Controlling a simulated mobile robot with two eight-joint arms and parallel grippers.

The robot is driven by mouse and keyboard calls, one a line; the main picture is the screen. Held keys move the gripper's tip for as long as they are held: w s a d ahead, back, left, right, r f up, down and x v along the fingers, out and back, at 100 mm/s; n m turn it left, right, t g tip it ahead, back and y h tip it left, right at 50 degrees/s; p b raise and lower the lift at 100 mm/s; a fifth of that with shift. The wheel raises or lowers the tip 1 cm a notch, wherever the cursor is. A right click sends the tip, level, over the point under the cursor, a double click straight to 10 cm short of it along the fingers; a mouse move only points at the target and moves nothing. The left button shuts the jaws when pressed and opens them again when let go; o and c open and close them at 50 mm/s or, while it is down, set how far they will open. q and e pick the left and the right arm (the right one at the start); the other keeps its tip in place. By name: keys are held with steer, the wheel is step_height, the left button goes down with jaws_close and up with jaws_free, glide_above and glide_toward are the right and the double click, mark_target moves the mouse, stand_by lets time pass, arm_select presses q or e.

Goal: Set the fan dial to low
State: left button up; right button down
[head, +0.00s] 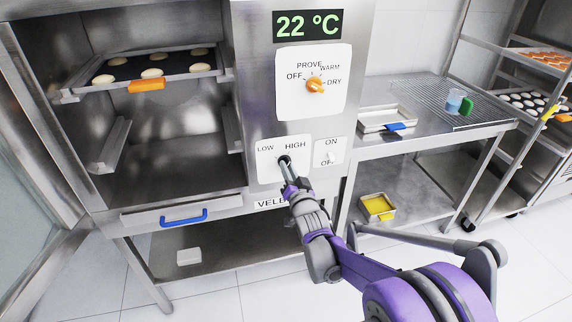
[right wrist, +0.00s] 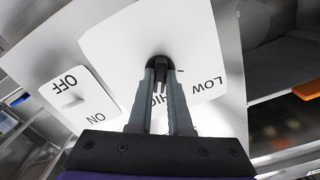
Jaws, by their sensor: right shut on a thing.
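The fan dial (head: 284,159) is a small black knob on a white plate (head: 267,172) marked LOW at the left and HIGH at the right, on the steel front of the cabinet. My right gripper (head: 287,168) reaches up to it from below and is shut on it. In the right wrist view the dial (right wrist: 159,61) sits between the tips of my right gripper (right wrist: 160,74). The fingers cover part of the lettering, and I cannot tell which mark the dial points to. My left gripper is not in view.
An ON/OFF switch (head: 330,157) is close to the right of the dial. Above is an orange mode dial (head: 316,86) under a display (head: 307,25) reading 22 °C. The open chamber at left holds a dough tray (head: 120,76). A steel table (head: 440,128) stands at right.

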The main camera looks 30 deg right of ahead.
steer(key=n, duration=0.4)
steer(key=shift+n+b, duration=0.3)
steer(key=n, duration=0.4)
steer(key=shift+n+b, duration=0.3)
steer(key=shift+b, duration=0.1)
steer(key=shift+n+b, duration=0.45)
steer(key=shift+n, duration=1.75)
